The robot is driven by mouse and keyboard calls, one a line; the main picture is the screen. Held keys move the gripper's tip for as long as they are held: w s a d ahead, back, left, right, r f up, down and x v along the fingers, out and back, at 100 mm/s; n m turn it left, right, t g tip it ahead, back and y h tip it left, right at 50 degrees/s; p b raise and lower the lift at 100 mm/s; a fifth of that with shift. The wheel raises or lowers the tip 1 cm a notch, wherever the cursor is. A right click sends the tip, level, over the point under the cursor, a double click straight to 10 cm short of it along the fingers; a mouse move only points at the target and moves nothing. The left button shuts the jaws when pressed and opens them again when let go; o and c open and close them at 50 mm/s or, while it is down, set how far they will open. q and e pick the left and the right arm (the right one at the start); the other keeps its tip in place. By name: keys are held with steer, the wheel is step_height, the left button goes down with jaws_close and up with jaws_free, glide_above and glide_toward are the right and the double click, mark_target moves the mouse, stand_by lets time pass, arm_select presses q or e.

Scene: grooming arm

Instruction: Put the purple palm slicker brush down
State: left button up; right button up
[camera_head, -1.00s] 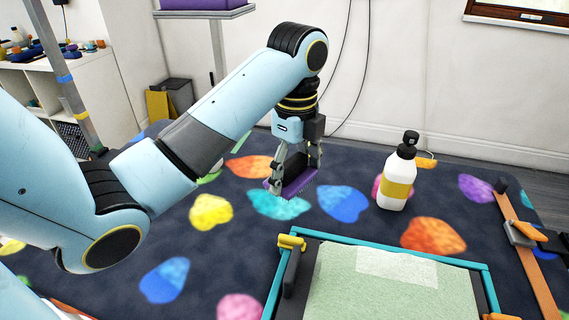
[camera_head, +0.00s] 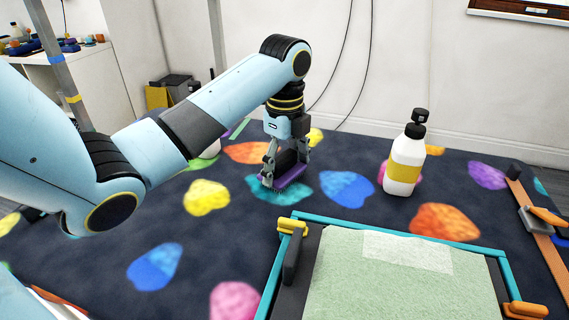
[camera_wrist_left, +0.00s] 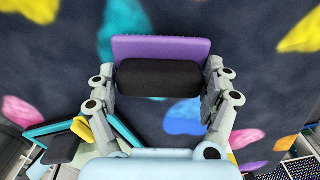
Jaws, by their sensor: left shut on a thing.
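The purple palm slicker brush (camera_head: 290,174) is held in my left gripper (camera_head: 284,160), low over the dark patterned mat (camera_head: 330,215) near a teal spot. From the head view I cannot tell whether it touches the mat. In the left wrist view the brush (camera_wrist_left: 140,46) shows its purple base and black grip (camera_wrist_left: 158,78), with the fingers of my left gripper (camera_wrist_left: 160,88) on either side of the grip. My right gripper is not in view.
A white bottle with a yellow label (camera_head: 403,165) stands to the right of the brush. A teal-framed tray with a green pad (camera_head: 385,280) lies in front. A wooden strip with an orange-handled tool (camera_head: 543,216) is at the far right.

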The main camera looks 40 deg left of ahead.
mark_target(285, 157)
arm_select(q)
steer(key=o, duration=0.9)
steer(key=shift+o, duration=0.3)
step_height(285, 157, up, 6)
steer(key=shift+r+p, duration=0.25)
steer(key=shift+p, duration=0.75)
step_height(285, 157, up, 4)
steer(key=p, duration=0.3)
steer(key=shift+r+p, duration=0.25)
steer(key=shift+p, duration=0.1)
steer(key=shift+r+p, duration=0.55)
steer(key=shift+p, duration=0.1)
